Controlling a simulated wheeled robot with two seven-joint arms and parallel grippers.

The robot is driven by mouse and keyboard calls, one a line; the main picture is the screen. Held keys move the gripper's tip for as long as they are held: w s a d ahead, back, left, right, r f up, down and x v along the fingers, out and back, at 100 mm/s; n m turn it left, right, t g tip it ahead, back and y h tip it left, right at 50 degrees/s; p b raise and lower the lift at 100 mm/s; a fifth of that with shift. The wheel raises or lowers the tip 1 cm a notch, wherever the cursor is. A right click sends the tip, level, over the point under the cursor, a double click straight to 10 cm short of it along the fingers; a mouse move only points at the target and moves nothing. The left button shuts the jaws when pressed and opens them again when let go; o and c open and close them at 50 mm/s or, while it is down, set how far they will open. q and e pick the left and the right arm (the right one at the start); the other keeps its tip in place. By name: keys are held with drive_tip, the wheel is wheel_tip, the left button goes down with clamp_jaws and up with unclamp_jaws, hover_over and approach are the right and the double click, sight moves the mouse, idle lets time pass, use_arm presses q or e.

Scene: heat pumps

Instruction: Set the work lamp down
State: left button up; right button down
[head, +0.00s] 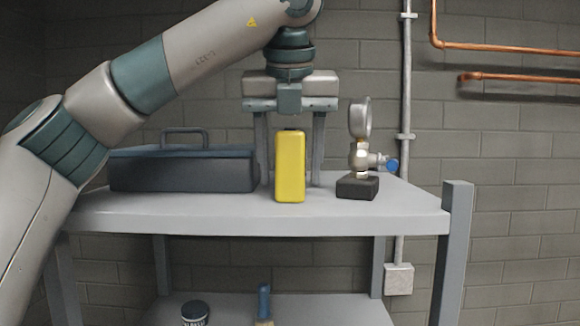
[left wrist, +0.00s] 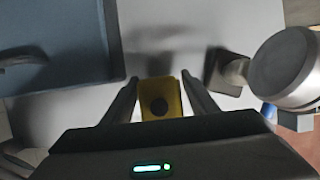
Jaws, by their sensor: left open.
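The work lamp appears to be the upright yellow block (head: 290,168) standing on the top shelf (head: 330,217), close to its front edge. It also shows in the left wrist view as a yellow top with a dark round spot (left wrist: 161,98). My left gripper (head: 290,180) points straight down over it, with one finger on each side. My right gripper is not in view.
A dark toolbox (head: 183,170) with a handle stands left of the lamp. A pressure gauge (head: 360,120) on a black base, with a blue-knobbed valve, stands close on the right. A dark can (head: 195,312) and a blue-handled brush (head: 264,300) are on the lower shelf.

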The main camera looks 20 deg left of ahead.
sight(290, 131)
use_arm(q)
drive_tip(key=shift+s+r, duration=0.2)
drive_tip(key=shift+r, duration=0.45)
drive_tip(key=b+v, duration=0.1)
drive_tip(key=v, duration=0.9)
drive_tip(key=shift+s+d+r, duration=0.15)
drive_tip(key=shift+s+r, duration=0.05)
